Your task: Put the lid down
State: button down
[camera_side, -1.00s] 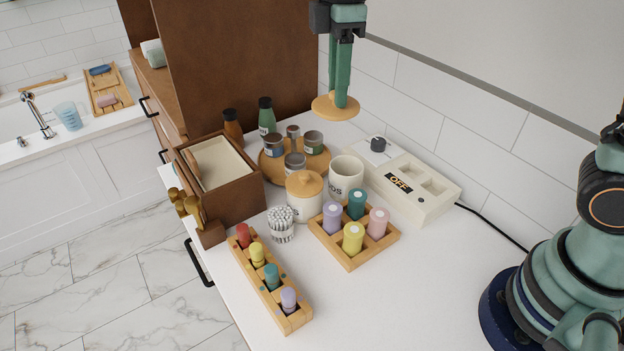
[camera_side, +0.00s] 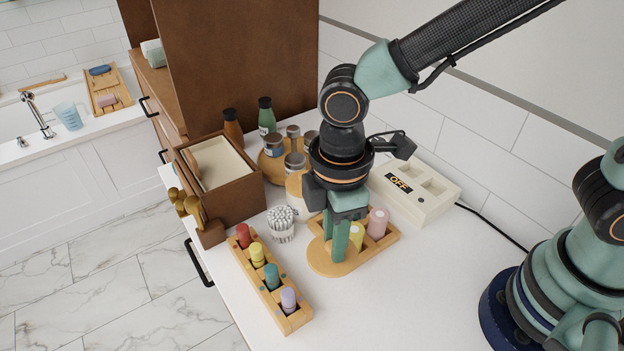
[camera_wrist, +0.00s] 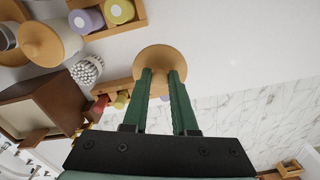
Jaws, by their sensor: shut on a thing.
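The lid is a round, pale wooden disc (camera_side: 322,264). My gripper (camera_side: 341,252) is shut on it from above, with the green fingers near its middle. In the side view it shows low over the white counter, overlapping the near left corner of the wooden square tray (camera_side: 376,252). I cannot tell whether it touches the counter. In the wrist view the lid (camera_wrist: 160,58) is at the fingertips, with white counter around it. The open white canister is hidden behind my arm. A lidded canister shows in the wrist view (camera_wrist: 42,42).
A long wooden rack (camera_side: 270,284) with coloured bottles stands left of the lid. A cup of cotton swabs (camera_side: 282,224) is behind it. A box with an OFF display (camera_side: 420,192) stands at right.

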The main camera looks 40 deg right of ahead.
notch_tip(320, 180, down, 11)
jog(key=shift+r, duration=0.1)
dwell(0.4)
jog(key=c, duration=0.7)
grip_release()
jog(key=shift+f, duration=0.2)
jog(key=shift+r, duration=0.1)
notch_tip(320, 180, up, 12)
jog(key=shift+f, duration=0.1)
jog(key=w+d+r+m+t, duration=0.1)
jog(key=d+r+m+t, duration=0.1)
jog(key=d, duration=0.5)
jog(key=w+d+r+m+t, duration=0.1)
jog(key=d+r+m, duration=0.4)
jog(key=d+m, duration=0.2)
jog(key=w+d+r+m+t, duration=0.1)
jog(key=d+r+m, duration=0.3)
jog(key=d, duration=0.5)
jog(key=shift+w+d+r+m+t, duration=0.2)
jog(key=shift+w+r+m+t, duration=0.1)
jog(key=shift+m+t, duration=0.45)
